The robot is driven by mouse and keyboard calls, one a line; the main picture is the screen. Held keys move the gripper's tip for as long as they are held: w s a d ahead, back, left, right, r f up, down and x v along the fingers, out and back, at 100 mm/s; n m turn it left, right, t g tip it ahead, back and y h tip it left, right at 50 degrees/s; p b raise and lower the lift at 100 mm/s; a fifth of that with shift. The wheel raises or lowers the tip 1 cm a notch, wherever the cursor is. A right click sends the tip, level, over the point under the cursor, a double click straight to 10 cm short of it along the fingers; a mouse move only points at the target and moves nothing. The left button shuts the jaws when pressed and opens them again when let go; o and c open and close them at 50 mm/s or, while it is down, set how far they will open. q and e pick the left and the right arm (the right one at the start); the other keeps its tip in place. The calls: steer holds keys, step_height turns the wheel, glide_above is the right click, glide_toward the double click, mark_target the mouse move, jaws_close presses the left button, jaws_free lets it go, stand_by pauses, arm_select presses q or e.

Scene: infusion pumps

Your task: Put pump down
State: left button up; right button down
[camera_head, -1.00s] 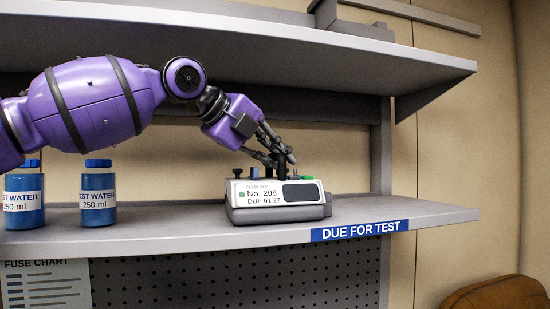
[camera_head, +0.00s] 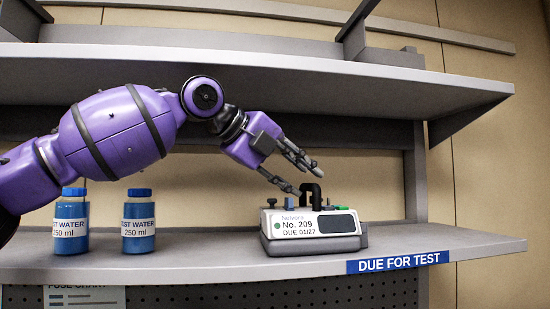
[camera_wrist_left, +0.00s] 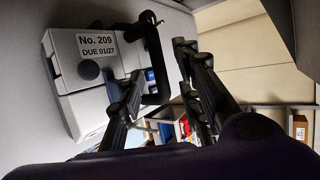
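The pump (camera_head: 312,225), a pale grey box labelled No. 209, DUE 01/27, sits upright on the shelf (camera_head: 214,258) marked DUE FOR TEST. Its black handle (camera_head: 311,190) stands up from its top. My left gripper (camera_head: 305,179) is open and empty at the handle's upper left, with its fingers spread. In the left wrist view the pump (camera_wrist_left: 75,85) and its handle (camera_wrist_left: 155,55) show, with the open fingers (camera_wrist_left: 160,75) on either side of part of the handle. I cannot tell whether a finger touches it. My right gripper is not in view.
Two blue TEST WATER bottles (camera_head: 138,222) (camera_head: 70,222) stand on the shelf left of the pump, below my left arm. An upper shelf (camera_head: 250,75) overhangs the arm. The shelf right of the pump is clear up to its end.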

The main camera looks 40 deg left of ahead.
arm_select(q)
steer(key=p+v, duration=0.1)
steer(key=v, duration=0.7)
